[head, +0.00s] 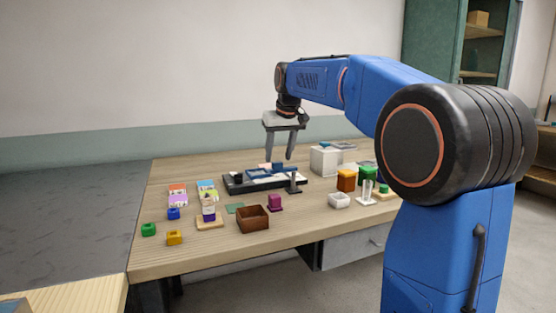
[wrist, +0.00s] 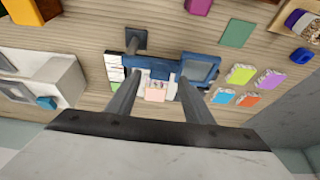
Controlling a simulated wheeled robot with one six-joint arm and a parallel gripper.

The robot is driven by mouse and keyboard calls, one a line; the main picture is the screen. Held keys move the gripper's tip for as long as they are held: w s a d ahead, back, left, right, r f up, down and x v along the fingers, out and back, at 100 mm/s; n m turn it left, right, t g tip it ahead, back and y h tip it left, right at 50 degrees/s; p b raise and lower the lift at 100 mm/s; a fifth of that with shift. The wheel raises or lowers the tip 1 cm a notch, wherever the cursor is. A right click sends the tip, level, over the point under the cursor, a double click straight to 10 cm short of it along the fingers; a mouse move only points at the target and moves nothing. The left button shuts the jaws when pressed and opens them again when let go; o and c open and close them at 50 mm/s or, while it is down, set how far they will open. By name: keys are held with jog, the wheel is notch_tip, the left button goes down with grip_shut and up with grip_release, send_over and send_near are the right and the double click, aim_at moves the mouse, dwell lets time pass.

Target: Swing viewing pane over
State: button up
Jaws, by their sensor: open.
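A blue-framed pane with a grey, see-through-looking face (wrist: 201,68) lies at the right end of a dark base in the wrist view. In the head view the black base (head: 236,189) sits mid-table with blue and white parts on it, and the blue frame (head: 254,173) is small there. A pink block (wrist: 156,91) shows on the device between my fingers in the wrist view. My gripper (head: 278,157) is open and empty, pointing down above the device; its fingers also show in the wrist view (wrist: 159,80). Whether they touch anything is unclear.
A dark post on a foot (head: 294,184) stands just in front of the device. A white box (head: 325,160) is to its right, with orange and green containers (head: 346,180) nearby. A brown open box (head: 253,218) and a magenta block are in front. Colored cards (head: 178,195) lie left.

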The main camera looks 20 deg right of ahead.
aim_at(273, 168)
jog(key=shift+x, duration=1.25)
grip_shut()
